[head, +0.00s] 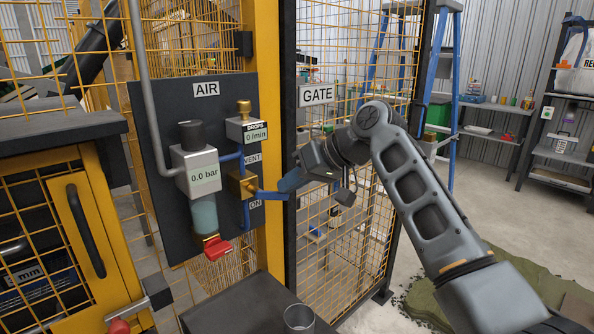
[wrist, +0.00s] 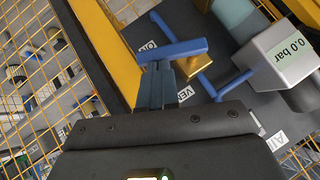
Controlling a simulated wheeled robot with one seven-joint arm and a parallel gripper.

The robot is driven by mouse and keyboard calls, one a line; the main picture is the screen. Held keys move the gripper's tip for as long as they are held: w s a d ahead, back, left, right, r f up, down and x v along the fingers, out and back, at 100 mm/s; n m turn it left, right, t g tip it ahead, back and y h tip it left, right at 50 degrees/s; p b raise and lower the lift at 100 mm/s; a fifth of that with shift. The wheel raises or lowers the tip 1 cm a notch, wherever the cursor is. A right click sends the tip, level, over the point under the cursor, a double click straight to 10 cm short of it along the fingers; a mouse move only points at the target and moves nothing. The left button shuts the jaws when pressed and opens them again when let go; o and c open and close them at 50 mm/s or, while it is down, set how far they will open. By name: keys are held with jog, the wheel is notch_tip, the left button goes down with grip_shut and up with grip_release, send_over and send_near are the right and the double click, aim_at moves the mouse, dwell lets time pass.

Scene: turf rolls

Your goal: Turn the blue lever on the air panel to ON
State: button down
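The blue lever (head: 270,195) sticks out to the right from a brass valve (head: 240,186) on the dark air panel (head: 162,120). It stands between the VENT label (head: 252,159) above and the ON label (head: 255,204) below. In the wrist view the lever (wrist: 182,49) crosses just beyond my fingertips. My gripper (head: 288,186) is at the lever's outer end; its fingers (wrist: 156,68) look close together and shut, with nothing seen between them. The tips look against or very near the lever; contact cannot be told. The gauge (head: 203,175) reads 0.0 bar.
A red handle (head: 213,248) sits under the bowl left of the lever. A yellow post (head: 268,60) and the mesh GATE (head: 316,95) stand right behind my gripper. A dark ledge (head: 245,305) with a clear cup (head: 299,318) is below.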

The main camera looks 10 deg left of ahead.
notch_tip(320, 180, down, 3)
jog(key=m+g+y+b, duration=0.1)
jog(key=m+g+y, duration=0.1)
jog(key=shift+y, duration=0.4)
jog(key=m+y+b, duration=0.1)
jog(key=f+m+g+y+b, duration=0.2)
jog(key=shift+s+a+b, duration=0.3)
jog(key=shift+s+b, duration=0.05)
jog(key=shift+s, duration=0.05)
jog(key=shift+w, duration=0.1)
